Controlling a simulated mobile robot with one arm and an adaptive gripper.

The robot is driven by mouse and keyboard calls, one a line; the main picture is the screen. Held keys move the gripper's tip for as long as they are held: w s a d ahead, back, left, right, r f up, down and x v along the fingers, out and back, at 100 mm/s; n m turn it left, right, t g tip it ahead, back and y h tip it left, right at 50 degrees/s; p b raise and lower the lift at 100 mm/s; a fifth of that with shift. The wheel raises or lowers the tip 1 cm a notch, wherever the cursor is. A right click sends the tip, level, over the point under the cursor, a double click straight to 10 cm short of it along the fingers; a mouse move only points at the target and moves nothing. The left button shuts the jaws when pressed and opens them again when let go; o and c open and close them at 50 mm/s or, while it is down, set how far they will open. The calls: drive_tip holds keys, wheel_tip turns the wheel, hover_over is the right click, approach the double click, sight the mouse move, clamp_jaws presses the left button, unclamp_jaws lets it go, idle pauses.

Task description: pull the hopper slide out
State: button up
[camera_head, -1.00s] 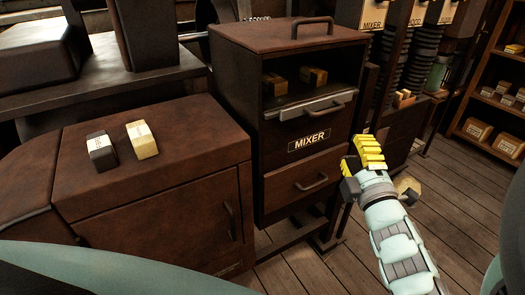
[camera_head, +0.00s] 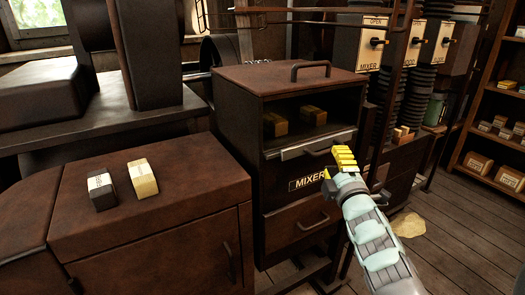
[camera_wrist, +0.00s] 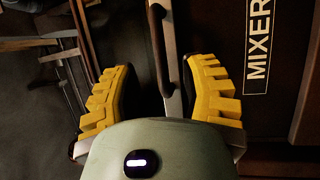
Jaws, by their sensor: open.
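The MIXER cabinet (camera_head: 290,205) stands in the middle of the head view. Its hopper slide (camera_head: 300,151), a pale metal strip with a dark bar handle, lies below the open window and above the MIXER label. My gripper (camera_head: 340,165) is in front of the cabinet, over the slide's right part. In the wrist view, my gripper (camera_wrist: 160,95) has its yellow fingers wide apart. The slide's strip (camera_wrist: 172,70) and handle (camera_wrist: 157,40) appear between them. The fingers are not closed on the handle; the exact gap in depth is unclear.
A lower drawer (camera_head: 302,219) with a handle is under the label. Several small boxes (camera_head: 315,116) sit inside the window. A low brown cabinet (camera_head: 160,215) with a dark and a pale block stands left. Levers and hoses are behind right; open floor (camera_head: 450,230) lies right.

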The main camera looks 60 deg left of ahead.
sight(330, 151)
drive_tip(key=shift+x, duration=2.35)
clamp_jaws()
drive_tip(key=shift+f, duration=0.1)
